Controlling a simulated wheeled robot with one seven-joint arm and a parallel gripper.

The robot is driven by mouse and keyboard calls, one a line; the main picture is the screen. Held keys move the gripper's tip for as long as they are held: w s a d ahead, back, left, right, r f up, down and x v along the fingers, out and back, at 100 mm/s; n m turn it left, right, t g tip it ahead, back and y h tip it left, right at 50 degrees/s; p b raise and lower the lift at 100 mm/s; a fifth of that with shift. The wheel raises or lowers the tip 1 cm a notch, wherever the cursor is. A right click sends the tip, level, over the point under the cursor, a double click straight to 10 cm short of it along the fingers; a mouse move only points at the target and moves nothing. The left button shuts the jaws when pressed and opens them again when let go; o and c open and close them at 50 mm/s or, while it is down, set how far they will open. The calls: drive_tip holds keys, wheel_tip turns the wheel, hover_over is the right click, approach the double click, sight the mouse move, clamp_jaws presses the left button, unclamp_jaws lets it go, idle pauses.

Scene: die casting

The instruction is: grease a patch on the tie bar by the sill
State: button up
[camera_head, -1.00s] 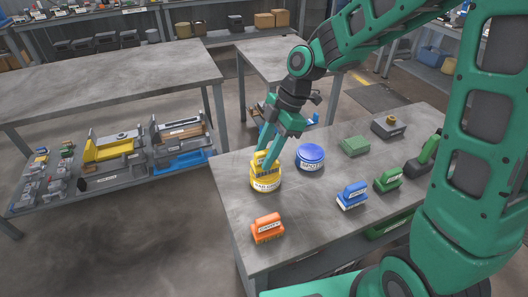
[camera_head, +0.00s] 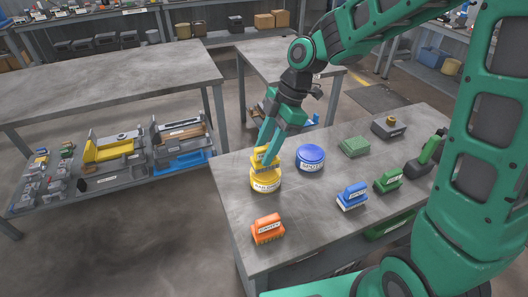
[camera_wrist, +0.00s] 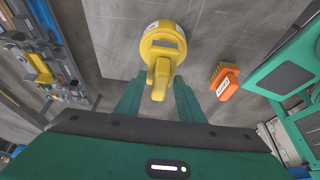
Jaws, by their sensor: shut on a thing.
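A yellow brush (camera_head: 263,158) is held in my gripper (camera_head: 268,143), whose fingers are shut on its handle. The brush is over the yellow grease tin (camera_head: 266,184) near the table's left edge. In the wrist view the brush (camera_wrist: 160,78) overlaps the tin (camera_wrist: 163,32). I cannot tell whether its bristles touch the grease. The tin's label is too small to read surely. I cannot make out a tie bar or a sill in either view.
A blue tin (camera_head: 310,157) stands right of the yellow one. An orange brush (camera_head: 267,229), a blue brush (camera_head: 352,196) and a green brush (camera_head: 388,180) stand on the same table (camera_head: 300,215). A bare table (camera_head: 110,80) is at the left.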

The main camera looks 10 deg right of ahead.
sight(260, 148)
drive_tip(key=shift+r, duration=2.55)
